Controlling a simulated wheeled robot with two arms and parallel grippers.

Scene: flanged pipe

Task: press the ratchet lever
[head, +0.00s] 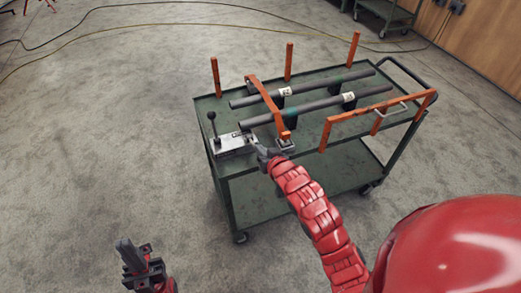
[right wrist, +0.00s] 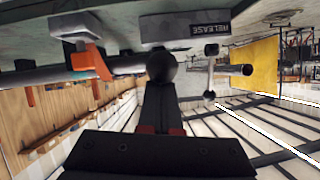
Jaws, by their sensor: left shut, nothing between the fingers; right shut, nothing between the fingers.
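A grey box (head: 235,144) sits on the near left corner of the green cart top, with an upright black-knobbed lever (head: 211,123) at its left end. In the right wrist view, upside down, a box face carries a RELEASE label (right wrist: 209,30) and the knobbed lever (right wrist: 210,72) hangs at its right. A black ball (right wrist: 161,65) lies just beyond my right gripper's fingertips; I cannot tell if they touch it, or which part is the ratchet lever. My right gripper (head: 262,153) is shut and empty beside the box's right end. My left gripper (head: 127,254) is shut, empty, low over the floor.
Two grey pipes (head: 304,81) lie along the cart top under an orange bar (head: 268,103), whose near end is at a small grey bracket (head: 285,145). Orange posts (head: 289,61) and an orange rail (head: 375,115) edge the cart.

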